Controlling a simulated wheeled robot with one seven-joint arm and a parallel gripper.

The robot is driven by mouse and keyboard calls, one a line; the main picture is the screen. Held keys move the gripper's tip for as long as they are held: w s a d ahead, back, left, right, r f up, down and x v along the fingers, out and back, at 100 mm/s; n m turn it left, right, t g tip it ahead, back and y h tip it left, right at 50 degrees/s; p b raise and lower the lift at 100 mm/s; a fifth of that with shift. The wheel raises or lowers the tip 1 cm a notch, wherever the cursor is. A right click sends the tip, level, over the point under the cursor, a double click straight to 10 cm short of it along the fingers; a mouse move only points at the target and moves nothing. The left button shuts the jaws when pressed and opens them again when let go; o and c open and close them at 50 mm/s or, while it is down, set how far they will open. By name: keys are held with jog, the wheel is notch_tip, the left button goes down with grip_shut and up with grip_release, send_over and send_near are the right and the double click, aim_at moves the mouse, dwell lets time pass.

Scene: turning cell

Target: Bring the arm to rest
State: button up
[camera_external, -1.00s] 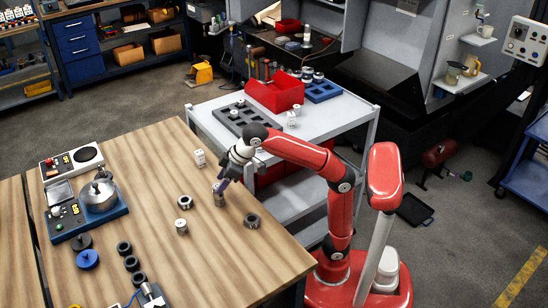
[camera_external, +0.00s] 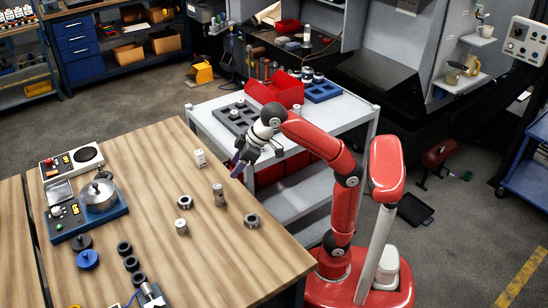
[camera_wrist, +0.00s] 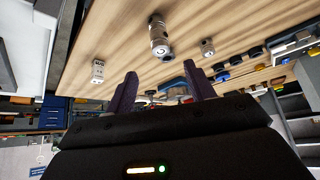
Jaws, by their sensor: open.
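My gripper (camera_external: 238,168) hangs above the right edge of the wooden table, on my bent red arm. In the wrist view its two purple fingers (camera_wrist: 160,95) are spread apart with nothing held between them. A metal cylinder (camera_external: 218,194) stands upright on the table, left of and apart from the gripper; it also shows in the wrist view (camera_wrist: 160,38). A white block-like part (camera_external: 200,158) stands on the table farther back.
The wooden table (camera_external: 140,200) also bears metal rings (camera_external: 252,221), a small cylinder (camera_external: 181,226), black rings and a gauge station (camera_external: 100,195). Beside it a grey cart (camera_external: 345,112) carries a red bin (camera_external: 275,91) and a dark slotted tray (camera_external: 232,128).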

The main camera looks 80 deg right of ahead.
jog(key=s+d+f+m+t+b, duration=0.1)
jog(key=s+d+f+b, duration=0.1)
jog(key=s+f, duration=0.5)
jog(key=s+d+f+m+t+b, duration=0.1)
jog(key=s+d+f+t, duration=0.3)
jog(key=f, duration=0.6)
jog(key=s+d+f+g+p, duration=0.1)
jog(key=d+f+g, duration=0.1)
jog(key=f, duration=0.7)
jog(key=s+d+f+g+h+p, duration=0.1)
jog(key=d+f+g+p, duration=0.1)
jog(key=f, duration=0.6)
jog(key=shift+s+f+g, duration=0.35)
jog(key=shift+s+g, duration=0.05)
jog(key=shift+g, duration=0.5)
jog(key=shift+d, duration=0.1)
